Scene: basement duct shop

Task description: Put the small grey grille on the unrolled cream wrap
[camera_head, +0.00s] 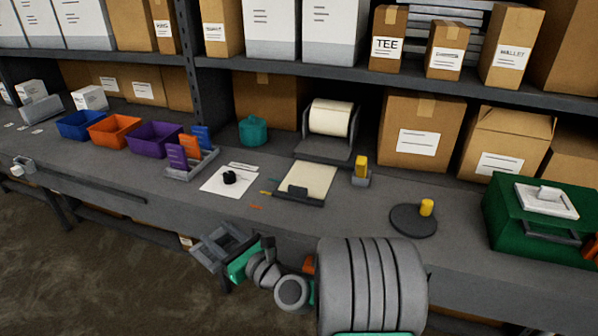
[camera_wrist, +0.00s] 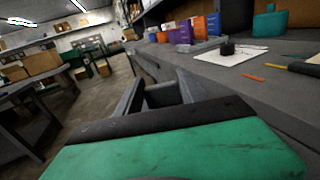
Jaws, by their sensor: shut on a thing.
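The small grey grille (camera_head: 213,247) is an open, square-sided grey piece. My gripper (camera_head: 236,262) is shut on it and holds it off the bench's front edge, over the floor side. In the wrist view the grille (camera_wrist: 188,88) stands out beyond the dark edge of my green gripper (camera_wrist: 165,115), which hides part of it. The unrolled cream wrap (camera_head: 312,178) lies flat on the bench below its roll (camera_head: 330,117), right of and beyond the grille. A dark clip-like piece sits at its near end. The grille and the wrap are apart.
A white sheet with a black knob (camera_head: 229,177) lies left of the wrap. A yellow-topped block (camera_head: 361,168) stands close on its right. Farther right are a dark round disc (camera_head: 413,221) and a green case (camera_head: 535,225). Coloured bins (camera_head: 155,139) stand left; a shelf overhangs the back.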

